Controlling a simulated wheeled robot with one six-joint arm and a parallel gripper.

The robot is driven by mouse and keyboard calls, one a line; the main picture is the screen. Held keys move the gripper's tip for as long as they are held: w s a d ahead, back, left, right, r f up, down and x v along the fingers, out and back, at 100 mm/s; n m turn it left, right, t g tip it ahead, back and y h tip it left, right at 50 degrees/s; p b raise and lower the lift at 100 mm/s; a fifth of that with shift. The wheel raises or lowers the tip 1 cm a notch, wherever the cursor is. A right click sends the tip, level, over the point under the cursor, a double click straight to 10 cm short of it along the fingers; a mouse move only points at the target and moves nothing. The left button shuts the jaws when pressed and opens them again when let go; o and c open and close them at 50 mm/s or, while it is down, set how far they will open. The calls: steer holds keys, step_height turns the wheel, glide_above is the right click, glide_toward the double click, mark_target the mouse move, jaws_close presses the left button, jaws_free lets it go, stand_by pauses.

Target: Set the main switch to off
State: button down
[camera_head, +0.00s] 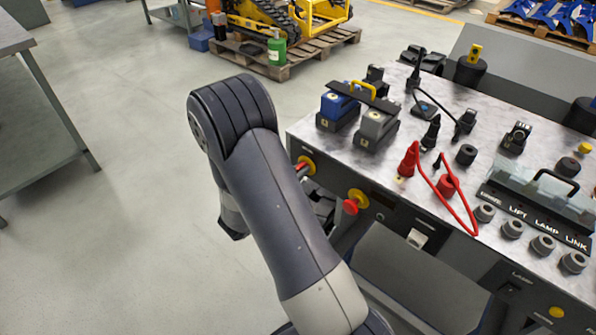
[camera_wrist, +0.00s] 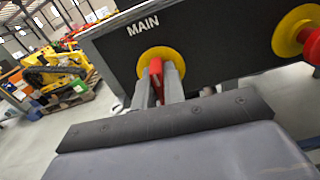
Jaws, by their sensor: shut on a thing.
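The main switch (camera_wrist: 160,54) is a round yellow plate with a red handle (camera_wrist: 156,78), under the word MAIN on the dark front panel. It also shows in the head view (camera_head: 308,161) at the bench's near left corner, partly hidden by my arm. In the wrist view my gripper (camera_wrist: 158,88) has one grey finger on each side of the red handle and is shut on it. The handle looks roughly upright in that view. The fingers hide part of it, and I cannot read any on or off marking.
A red knob on a yellow plate (camera_head: 356,200) sits just right of the switch; it shows in the wrist view too (camera_wrist: 298,35). The bench top (camera_head: 330,148) holds blue and grey blocks, a red cable (camera_head: 457,211) and several dark knobs. The floor on the left is clear.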

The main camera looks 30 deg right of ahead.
steer(key=shift+n, duration=0.3)
steer(key=c, duration=1.5)
jaws_free()
steer(key=p+v, duration=0.1)
steer(key=v, duration=0.9)
steer(key=shift+s+a, duration=0.15)
steer(key=shift+a, duration=0.25)
steer(key=shift+d, duration=0.15)
steer(key=x, duration=1)
steer(key=shift+d+b, duration=0.3)
